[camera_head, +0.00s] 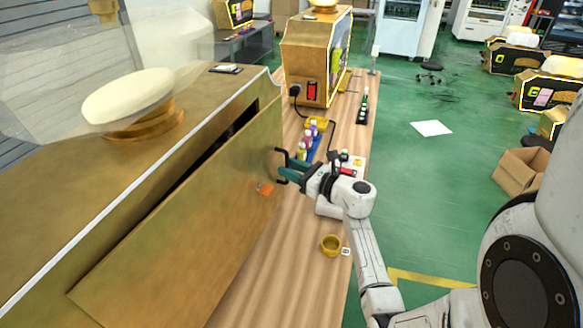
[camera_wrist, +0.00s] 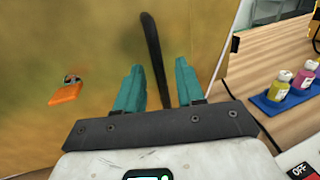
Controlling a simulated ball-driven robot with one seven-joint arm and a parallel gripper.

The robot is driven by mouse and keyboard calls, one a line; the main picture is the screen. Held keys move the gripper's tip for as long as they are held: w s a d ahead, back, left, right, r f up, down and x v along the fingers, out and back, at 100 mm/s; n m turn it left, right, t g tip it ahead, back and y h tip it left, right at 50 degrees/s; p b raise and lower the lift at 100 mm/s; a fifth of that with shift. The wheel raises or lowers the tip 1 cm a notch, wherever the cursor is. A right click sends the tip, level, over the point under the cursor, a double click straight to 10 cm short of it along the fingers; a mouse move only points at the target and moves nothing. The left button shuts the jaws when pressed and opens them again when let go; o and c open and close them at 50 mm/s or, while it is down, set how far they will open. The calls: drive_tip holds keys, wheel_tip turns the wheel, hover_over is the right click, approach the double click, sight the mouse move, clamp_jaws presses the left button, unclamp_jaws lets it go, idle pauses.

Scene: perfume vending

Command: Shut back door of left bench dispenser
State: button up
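The back door (camera_head: 185,235) of the left bench dispenser (camera_head: 215,92) is a large gold panel. It stands ajar, with a dark gap along its upper edge. A black handle (camera_head: 279,153) sits near its right end. The handle (camera_wrist: 152,50) also shows in the wrist view, running down between my fingers. My gripper (camera_head: 284,173) is at the handle, its two teal fingers (camera_wrist: 160,78) apart on either side of the bar. I see space between the bar and the fingers. An orange tag or key (camera_wrist: 66,93) hangs on the door, left of the fingers.
A blue tray (camera_wrist: 290,102) of small bottles lies on the wooden bench (camera_head: 262,268), right of the door. A gold cup (camera_head: 330,244) stands near the bench edge. Another dispenser (camera_head: 306,60) stands farther back. Green floor (camera_head: 440,190) is open to the right.

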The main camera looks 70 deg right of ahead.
drive_tip(key=shift+w, duration=0.1)
clamp_jaws()
idle(0.3)
idle(0.4)
